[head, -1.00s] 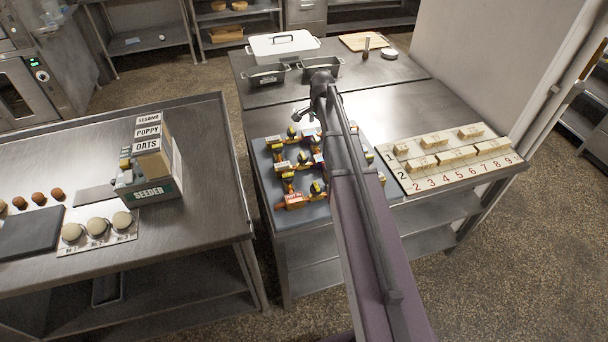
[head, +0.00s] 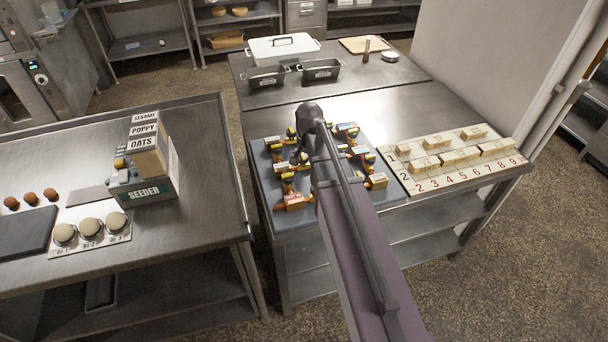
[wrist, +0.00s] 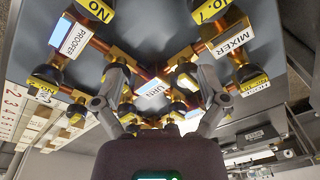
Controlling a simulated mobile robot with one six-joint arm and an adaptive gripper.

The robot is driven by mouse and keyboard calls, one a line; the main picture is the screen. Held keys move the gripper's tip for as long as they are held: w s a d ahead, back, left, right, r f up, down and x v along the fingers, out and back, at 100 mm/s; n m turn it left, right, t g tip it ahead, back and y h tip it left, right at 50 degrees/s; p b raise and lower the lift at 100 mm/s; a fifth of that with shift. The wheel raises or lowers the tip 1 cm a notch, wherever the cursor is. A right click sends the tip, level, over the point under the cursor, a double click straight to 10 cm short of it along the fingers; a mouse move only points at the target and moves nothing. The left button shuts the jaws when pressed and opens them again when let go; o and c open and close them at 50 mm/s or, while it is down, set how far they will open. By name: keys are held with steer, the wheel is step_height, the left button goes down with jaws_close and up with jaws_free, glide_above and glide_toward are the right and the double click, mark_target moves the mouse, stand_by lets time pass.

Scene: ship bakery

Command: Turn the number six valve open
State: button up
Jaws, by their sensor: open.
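The valve board (head: 268,208) is a blue-grey panel on the near part of the middle steel table. It carries copper pipes and several brass valves with dark knobs and yellow number tags. In the wrist view, the board (wrist: 180,22) fills the upper part. One tag there reads No. 7 (wrist: 212,10); a tag at upper left shows only "No" (wrist: 95,11). White labels read PROOFER (wrist: 68,44) and MIXER (wrist: 231,42). I cannot make out which valve is number six. My gripper (wrist: 162,84) is open and empty, its fingers apart in front of the central pipes and valves; contact is unclear.
A numbered board with wooden blocks (head: 424,184) lies right of the valve board. Tins (head: 320,71) and a white lidded pan (head: 283,50) stand behind. The left table (head: 205,215) holds the seeder (head: 148,192) and buns. Bare steel lies behind the valve board.

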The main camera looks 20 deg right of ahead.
steer(key=shift+n, duration=0.9)
steer(key=s, duration=0.1)
steer(key=s+a, duration=0.1)
steer(key=s+a+f+b, duration=0.1)
steer(key=shift+s+f, duration=0.1)
steer(key=shift+s, duration=0.15)
steer(key=shift+d, duration=0.1)
steer(key=s+a+n+g, duration=0.1)
steer(key=s+a+n, duration=0.4)
steer(key=s, duration=0.6)
steer(key=shift+n, duration=0.5)
stand_by(1.0)
